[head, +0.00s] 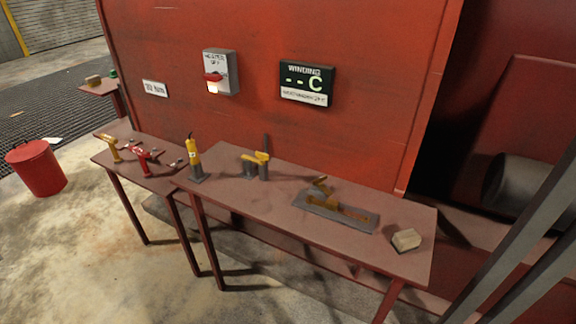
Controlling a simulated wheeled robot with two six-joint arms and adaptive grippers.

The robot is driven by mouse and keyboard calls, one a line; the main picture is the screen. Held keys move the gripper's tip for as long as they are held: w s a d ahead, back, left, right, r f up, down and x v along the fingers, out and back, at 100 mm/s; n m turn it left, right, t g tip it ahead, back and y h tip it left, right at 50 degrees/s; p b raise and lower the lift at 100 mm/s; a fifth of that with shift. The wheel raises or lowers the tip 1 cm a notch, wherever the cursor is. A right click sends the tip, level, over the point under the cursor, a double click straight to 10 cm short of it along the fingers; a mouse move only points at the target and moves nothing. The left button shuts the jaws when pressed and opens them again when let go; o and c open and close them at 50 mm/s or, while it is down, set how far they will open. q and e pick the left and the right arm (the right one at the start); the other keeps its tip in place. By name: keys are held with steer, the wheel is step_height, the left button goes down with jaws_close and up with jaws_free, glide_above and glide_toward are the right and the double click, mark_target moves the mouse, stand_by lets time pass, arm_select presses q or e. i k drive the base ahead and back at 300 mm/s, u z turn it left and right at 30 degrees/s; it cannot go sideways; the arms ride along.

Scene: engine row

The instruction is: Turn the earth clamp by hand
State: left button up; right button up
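On the red-brown bench (285,200) a flat grey plate (367,223) carries a brass-coloured bar (347,211) with a tilted yellow piece (321,186) at its left end. This looks like the earth clamp, but the view is too small to be certain. Further left on the bench, a yellow handled fitting (257,157) sits on dark grey posts. Neither of my grippers is in view, and nothing is seen touching these things.
A pale block (406,239) lies near the bench's right end. A yellow upright tool (193,160) stands at its left end. Yellow (110,145) and red (143,157) hand tools lie on the left bench. A switch box (220,72) and display (306,84) hang on the red panel. A red bin (37,170) stands left.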

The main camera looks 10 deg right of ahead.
mark_target(319, 182)
steer(key=z, duration=0.35)
steer(key=i, duration=0.9)
steer(key=z, duration=0.75)
